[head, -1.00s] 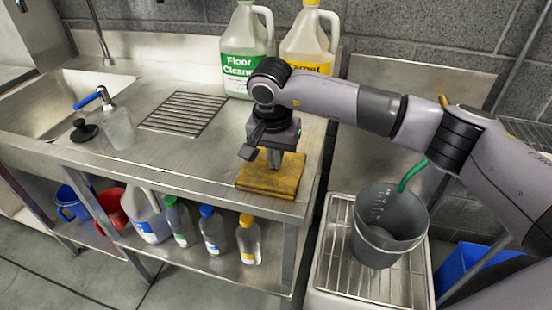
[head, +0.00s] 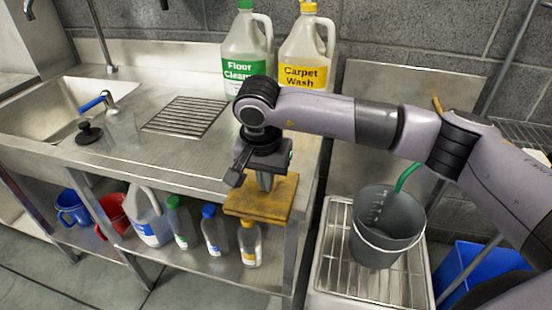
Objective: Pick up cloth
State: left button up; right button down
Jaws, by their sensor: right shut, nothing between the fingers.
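The cloth (head: 265,205) is a thick, folded-looking mustard-yellow square with brown edges. It lies at the right front corner of the steel counter (head: 185,158), and its near edge appears to stick out past the counter's front edge. My right gripper (head: 265,183) points down over the cloth, with its fingertips at the cloth's upper surface near its far side. The fingers are shut with nothing between them. Whether the tips press on the cloth cannot be told. My left gripper is not in view.
Floor cleaner (head: 247,55) and carpet wash (head: 304,50) jugs stand behind my right arm. A spray bottle (head: 122,126) and a black stopper (head: 89,133) stand left. A grey bucket (head: 385,225) sits on a rack at right. Several bottles fill the shelf below.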

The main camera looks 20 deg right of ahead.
jog(key=shift+s+f, duration=0.25)
jog(key=shift+f, duration=0.25)
jog(key=shift+w+r, duration=0.15)
jog(key=shift+r, duration=0.65)
